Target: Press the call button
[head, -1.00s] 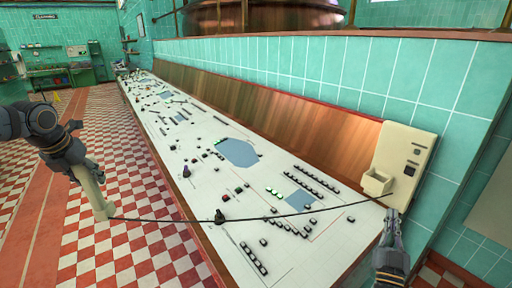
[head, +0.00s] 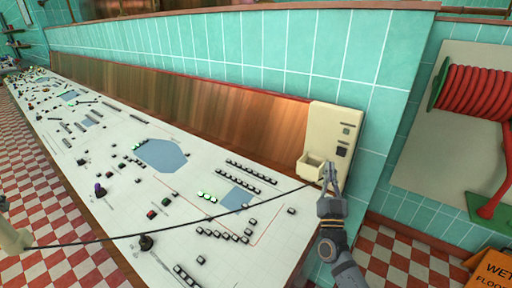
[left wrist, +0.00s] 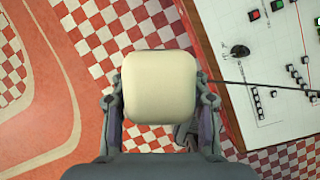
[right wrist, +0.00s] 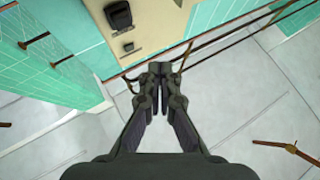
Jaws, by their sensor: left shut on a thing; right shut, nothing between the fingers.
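A cream wall box (head: 322,132) stands at the right end of the console, with an open cradle (head: 311,169) at its lower left. A dark square button (head: 341,152) sits on its face below a smaller dark mark; the right wrist view also shows a black button (right wrist: 119,15). I cannot read any labels. My right gripper (head: 330,168) is shut and empty, in front of the box's lower part, below the button. My left gripper (left wrist: 160,100) is shut on a cream handset (left wrist: 160,85), held over the floor left of the console. The handset's end shows in the head view (head: 12,238).
A dark cord (head: 190,225) runs from the handset across the console (head: 110,190) to the box. A red hose reel (head: 485,92) hangs on the right wall. An orange wet-floor sign (head: 492,270) stands at lower right. Tiled wall rises behind the box.

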